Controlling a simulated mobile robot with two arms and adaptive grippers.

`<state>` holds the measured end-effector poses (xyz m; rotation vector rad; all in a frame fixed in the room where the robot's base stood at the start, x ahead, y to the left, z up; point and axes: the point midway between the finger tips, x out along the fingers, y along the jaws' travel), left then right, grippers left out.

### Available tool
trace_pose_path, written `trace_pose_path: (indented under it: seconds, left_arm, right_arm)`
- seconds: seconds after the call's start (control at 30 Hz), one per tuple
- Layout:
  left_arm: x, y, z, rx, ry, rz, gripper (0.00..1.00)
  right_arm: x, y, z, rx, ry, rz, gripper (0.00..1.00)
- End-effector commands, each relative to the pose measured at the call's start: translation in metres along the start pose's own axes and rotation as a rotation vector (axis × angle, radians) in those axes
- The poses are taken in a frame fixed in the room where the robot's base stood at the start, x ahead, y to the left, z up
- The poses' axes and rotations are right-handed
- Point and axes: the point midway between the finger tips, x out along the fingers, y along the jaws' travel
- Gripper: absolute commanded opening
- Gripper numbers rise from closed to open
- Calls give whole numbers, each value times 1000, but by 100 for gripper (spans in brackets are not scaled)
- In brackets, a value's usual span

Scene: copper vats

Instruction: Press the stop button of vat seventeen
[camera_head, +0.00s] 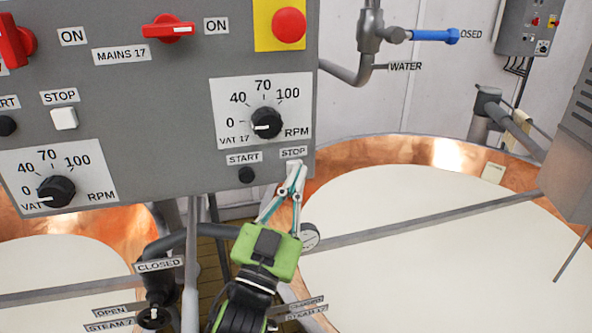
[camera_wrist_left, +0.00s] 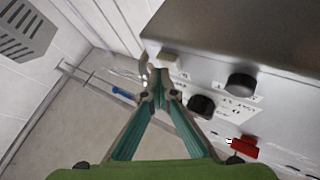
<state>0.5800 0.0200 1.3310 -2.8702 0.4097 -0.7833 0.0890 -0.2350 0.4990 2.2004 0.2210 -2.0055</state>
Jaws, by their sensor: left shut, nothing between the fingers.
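The grey control panel (camera_head: 190,120) fills the upper left of the head view. Vat 17's white stop button (camera_head: 292,164) sits under the STOP label at the panel's lower right corner, partly covered by my fingertips. My left gripper (camera_head: 297,175) is shut and empty, its tips right at this button. I cannot tell whether they touch it. In the wrist view the shut tips (camera_wrist_left: 160,82) are beside the panel face, close to a small pale block I cannot identify for certain. My right gripper is not in view.
The black start button (camera_head: 246,175) is just left of the stop button, with the vat 17 dial (camera_head: 267,123) above. A red emergency button (camera_head: 289,25) is higher up. A copper vat (camera_head: 400,150) and pipes lie below and to the right.

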Motion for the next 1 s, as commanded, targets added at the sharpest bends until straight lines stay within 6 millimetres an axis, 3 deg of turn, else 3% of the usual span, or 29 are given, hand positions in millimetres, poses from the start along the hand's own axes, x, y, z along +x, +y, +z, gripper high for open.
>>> trace_pose_path:
  seconds: [0.63, 1.0]
  left_arm:
    - [-13, 9, -8, -1, -1, 0, 0]
    - [-38, 27, -25, -3, -3, 0, 0]
  right_arm:
    - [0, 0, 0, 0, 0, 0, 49]
    - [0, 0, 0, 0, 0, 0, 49]
